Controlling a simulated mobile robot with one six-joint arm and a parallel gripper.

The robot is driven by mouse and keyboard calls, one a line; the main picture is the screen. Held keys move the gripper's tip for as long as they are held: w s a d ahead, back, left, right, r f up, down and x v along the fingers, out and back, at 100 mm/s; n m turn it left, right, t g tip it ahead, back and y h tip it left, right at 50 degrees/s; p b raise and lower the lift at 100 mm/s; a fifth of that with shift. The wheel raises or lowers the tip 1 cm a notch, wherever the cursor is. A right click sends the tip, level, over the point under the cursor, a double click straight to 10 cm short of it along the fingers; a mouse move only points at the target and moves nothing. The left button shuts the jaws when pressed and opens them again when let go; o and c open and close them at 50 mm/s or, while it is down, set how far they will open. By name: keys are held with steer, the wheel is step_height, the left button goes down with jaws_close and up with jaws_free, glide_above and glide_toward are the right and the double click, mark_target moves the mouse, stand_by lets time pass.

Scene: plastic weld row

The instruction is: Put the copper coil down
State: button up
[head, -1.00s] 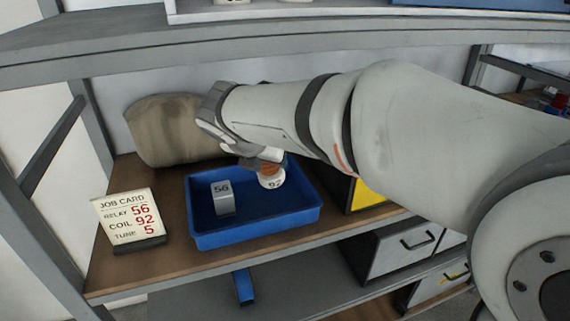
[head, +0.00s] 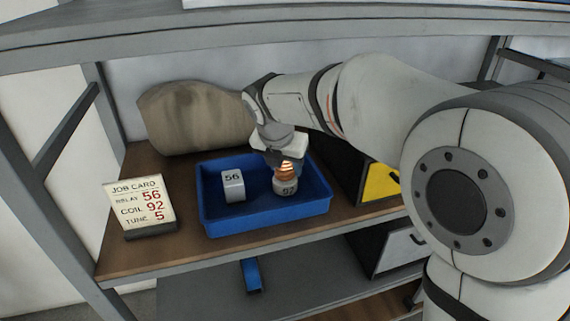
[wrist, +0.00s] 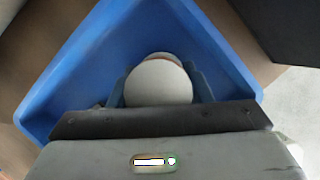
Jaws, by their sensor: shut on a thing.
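The copper coil (head: 286,170), on a pale base marked 92, is upright at the right side of the blue tray (head: 265,222). My gripper (head: 283,157) is above it, shut on its upper part. In the wrist view, the coil's round white end (wrist: 158,84) sits between the two blue fingers, with the tray around it. I cannot tell whether the base touches the tray floor. A grey block marked 56 (head: 233,188) stands in the tray to the left of the coil.
A job card (head: 140,203) listing relay 56, coil 92 and tune 5 stands left of the tray. A brown sack (head: 195,118) lies behind. A black and yellow bin (head: 380,184) is close on the right. The shelf above limits height.

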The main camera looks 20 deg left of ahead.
stand_by(0.3)
steer(key=o, duration=1.3)
steer(key=shift+f, duration=0.2)
steer(key=shift+r, duration=0.3)
steer(key=v, duration=0.2)
steer(key=shift+s+r+p, duration=0.15)
steer(key=shift+r+p, duration=0.15)
steer(key=shift+p, duration=0.05)
steer(key=s, duration=0.4)
steer(key=s+a, duration=0.1)
steer(key=s, duration=0.7)
steer(key=shift+a, duration=0.2)
